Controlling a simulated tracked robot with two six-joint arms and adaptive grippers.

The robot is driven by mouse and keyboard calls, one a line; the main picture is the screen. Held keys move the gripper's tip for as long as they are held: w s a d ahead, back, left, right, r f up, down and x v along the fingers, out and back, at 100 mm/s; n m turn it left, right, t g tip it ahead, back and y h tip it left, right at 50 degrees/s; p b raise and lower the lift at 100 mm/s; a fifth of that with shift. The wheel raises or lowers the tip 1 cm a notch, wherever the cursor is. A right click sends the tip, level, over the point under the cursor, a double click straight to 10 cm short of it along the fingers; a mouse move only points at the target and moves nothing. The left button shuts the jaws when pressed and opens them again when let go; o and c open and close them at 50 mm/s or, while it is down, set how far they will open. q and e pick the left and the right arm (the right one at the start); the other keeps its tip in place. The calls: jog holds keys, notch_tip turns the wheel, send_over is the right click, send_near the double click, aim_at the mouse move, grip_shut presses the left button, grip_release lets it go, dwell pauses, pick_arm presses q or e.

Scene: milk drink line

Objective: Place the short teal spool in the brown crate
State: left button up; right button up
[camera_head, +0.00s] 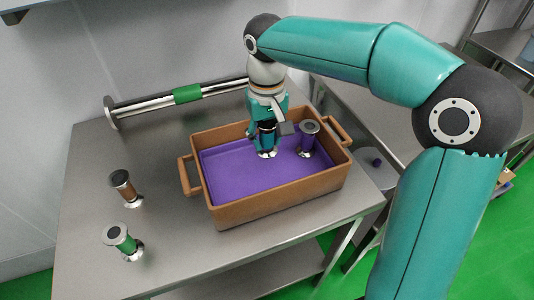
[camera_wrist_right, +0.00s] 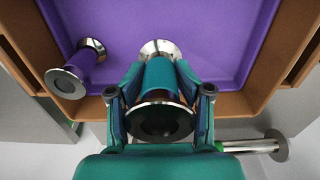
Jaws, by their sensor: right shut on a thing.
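The brown crate (camera_head: 284,206) with a purple inner floor stands on the steel table. My right gripper (camera_head: 266,132) reaches down into it and is shut on the short teal spool (camera_head: 265,152). In the right wrist view the teal spool (camera_wrist_right: 160,82) sits between the two fingers (camera_wrist_right: 160,100), its dark round end facing the camera and its far flange over the purple floor. I cannot tell whether that flange touches the floor. The crate (camera_wrist_right: 262,88) fills much of this view. My left gripper is in neither view.
A purple spool (camera_head: 306,142) stands in the crate, right of the gripper. A brown spool (camera_head: 123,186) and a green spool (camera_head: 122,240) stand on the table (camera_head: 88,200) to the left. A long spool with a green band (camera_head: 186,94) lies behind the crate.

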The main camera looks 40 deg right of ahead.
aim_at(267, 153)
jog(key=shift+f, duration=2.4)
jog(key=shift+b, duration=0.3)
jog(key=shift+f+b, duration=0.4)
jog(key=shift+f, duration=0.25)
jog(key=o, duration=1.4)
jog(key=shift+o, duration=0.2)
jog(key=shift+r+p, duration=0.45)
jog(key=shift+r, duration=0.15)
notch_tip(267, 153, up, 12)
jog(key=shift+f+p, duration=0.1)
jog(key=shift+p, duration=0.85)
